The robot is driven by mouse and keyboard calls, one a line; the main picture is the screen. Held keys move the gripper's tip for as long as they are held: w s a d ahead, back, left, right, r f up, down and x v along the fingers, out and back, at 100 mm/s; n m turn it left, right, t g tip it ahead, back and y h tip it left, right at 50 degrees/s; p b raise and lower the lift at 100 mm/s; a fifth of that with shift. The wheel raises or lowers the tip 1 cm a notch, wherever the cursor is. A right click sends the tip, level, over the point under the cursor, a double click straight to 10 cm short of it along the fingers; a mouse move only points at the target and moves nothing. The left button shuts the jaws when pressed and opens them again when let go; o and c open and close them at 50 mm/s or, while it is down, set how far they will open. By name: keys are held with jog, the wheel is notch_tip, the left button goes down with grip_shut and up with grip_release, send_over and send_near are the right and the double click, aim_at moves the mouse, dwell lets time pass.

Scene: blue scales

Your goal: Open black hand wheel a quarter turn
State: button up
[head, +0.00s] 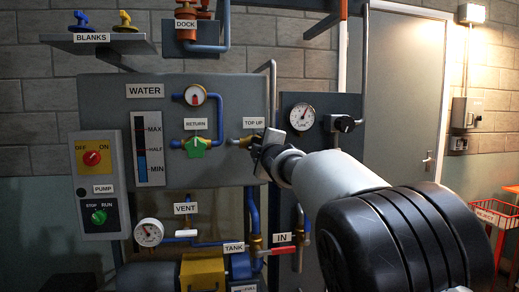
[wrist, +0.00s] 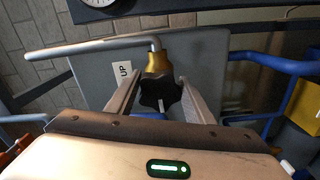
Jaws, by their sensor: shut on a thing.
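The black hand wheel (wrist: 160,93) sits at the end of a brass valve body (wrist: 159,62) on a pipe in the wrist view. My gripper (wrist: 161,84) has one finger on each side of the wheel and is shut on it. In the head view my gripper (head: 262,152) is at the valve under the TOP UP label (head: 254,122), at the right edge of the WATER panel. There the brass fitting (head: 241,141) shows, but my gripper mostly hides the wheel.
The green RETURN valve (head: 195,146) is left of my gripper. A red-handled IN valve (head: 280,250) is below. A grey pipe (wrist: 90,48) runs close past my fingers.

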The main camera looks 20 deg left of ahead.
jog(key=o, duration=1)
jog(key=shift+o, duration=0.2)
jog(key=b+v, duration=0.5)
jog(key=v, duration=1.2)
jog(key=shift+s, duration=0.2)
